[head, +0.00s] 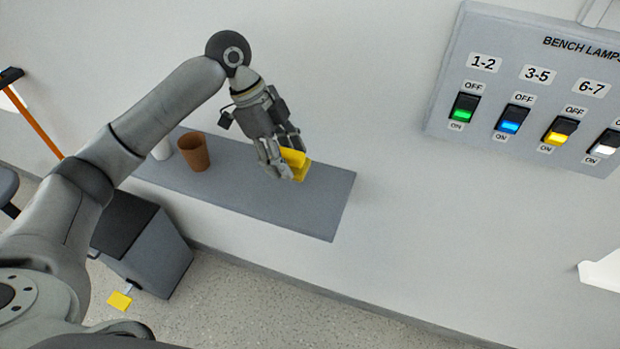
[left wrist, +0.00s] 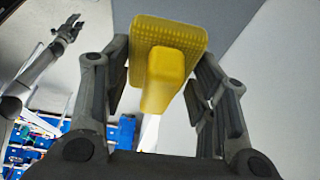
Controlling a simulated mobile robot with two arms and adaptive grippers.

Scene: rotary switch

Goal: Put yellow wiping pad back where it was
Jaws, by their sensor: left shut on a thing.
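The yellow wiping pad (head: 293,158) is in my left gripper (head: 283,168), just above the right half of a grey wall shelf (head: 315,195). In the left wrist view the pad (left wrist: 165,60) shows a textured yellow face and a raised yellow grip between the two fingers (left wrist: 165,85). The left gripper is shut on the pad. From these views I cannot tell whether the pad touches the shelf. My right gripper (left wrist: 68,28) shows small at the upper left of the left wrist view, and its jaw state is unclear.
A brown cup (head: 194,151) and a white object (head: 162,149) stand on the shelf's left part. A switch panel (head: 450,90) hangs on the wall at right. A grey bin (head: 150,255) stands below the shelf. The shelf's right end is clear.

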